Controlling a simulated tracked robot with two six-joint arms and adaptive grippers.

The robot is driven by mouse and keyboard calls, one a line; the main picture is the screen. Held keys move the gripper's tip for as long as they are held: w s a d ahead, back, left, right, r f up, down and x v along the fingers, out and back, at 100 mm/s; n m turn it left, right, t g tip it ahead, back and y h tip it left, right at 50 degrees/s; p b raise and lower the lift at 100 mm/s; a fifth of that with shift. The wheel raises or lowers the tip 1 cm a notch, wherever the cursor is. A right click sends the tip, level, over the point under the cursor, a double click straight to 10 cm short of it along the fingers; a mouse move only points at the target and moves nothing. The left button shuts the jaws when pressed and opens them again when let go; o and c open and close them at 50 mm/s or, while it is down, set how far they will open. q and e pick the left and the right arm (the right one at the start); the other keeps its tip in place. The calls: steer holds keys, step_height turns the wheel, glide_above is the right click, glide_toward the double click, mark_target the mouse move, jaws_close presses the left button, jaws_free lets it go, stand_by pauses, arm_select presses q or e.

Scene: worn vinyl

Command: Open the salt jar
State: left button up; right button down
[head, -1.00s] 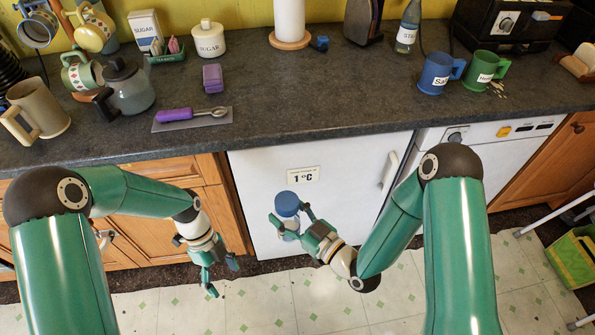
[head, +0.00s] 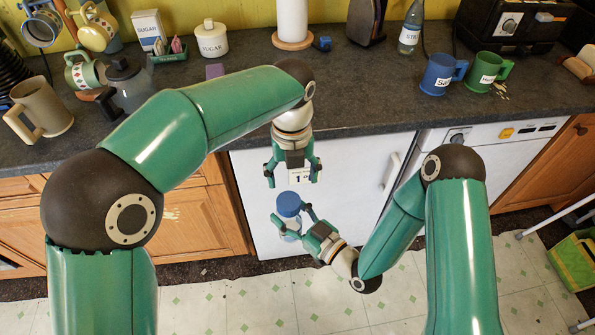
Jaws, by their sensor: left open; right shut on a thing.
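The salt jar (head: 287,226) is a small clear jar with a blue lid (head: 289,204), in the lower middle of the head view, in front of the white fridge door. My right gripper (head: 291,223) is shut on the jar's body and holds it up off the floor, with the lid on top. My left gripper (head: 292,182) is open and empty, pointing down just above the blue lid in the picture. I cannot tell the exact gap between its fingertips and the lid.
The dark worktop (head: 370,95) is behind, with a sugar pot (head: 212,42), a blue mug (head: 437,75), a green mug (head: 484,72) and a brown mug (head: 40,108). My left arm covers part of the worktop. The fridge door (head: 355,165) stands close behind the jar.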

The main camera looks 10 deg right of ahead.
mark_target(293, 197)
arm_select(q)
steer(key=shift+f, duration=3.9)
jaws_close()
